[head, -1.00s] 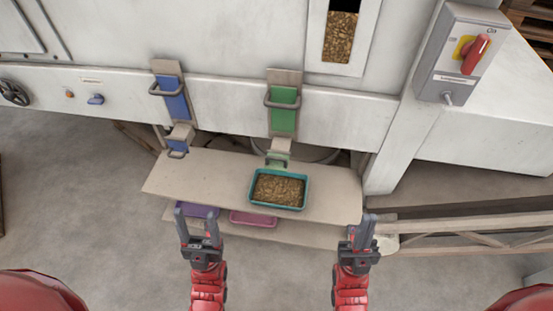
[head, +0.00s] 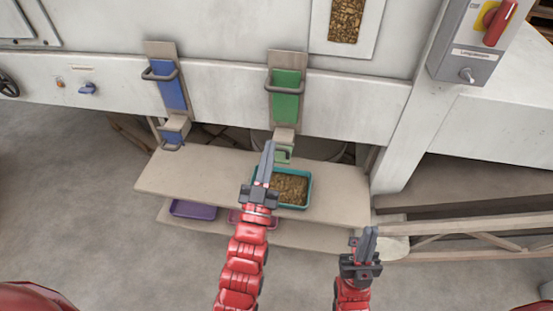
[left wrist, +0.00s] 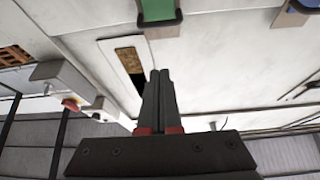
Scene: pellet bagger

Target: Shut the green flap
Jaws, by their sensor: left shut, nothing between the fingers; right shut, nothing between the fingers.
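A green panel (head: 286,98) with a grey bar handle (head: 285,88) is on the front of the machine. Below it is a small spout with a green lower piece (head: 284,155), partly hidden behind my left gripper. I cannot tell how far this piece stands open. My left gripper (head: 268,150) is shut and empty, its tips in front of the spout in the head view; I cannot tell whether they touch. In the left wrist view the green panel (left wrist: 157,9) is at the top, beyond the shut fingers (left wrist: 158,78). My right gripper (head: 369,235) is shut and empty, low right.
A teal tray (head: 292,188) of brown pellets stands on the shelf (head: 190,180) under the spout, partly behind my left gripper. A purple tray (head: 193,209) and a pink tray (head: 237,216) are lower. A blue panel (head: 172,93) is left. A wooden rail (head: 470,225) is right.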

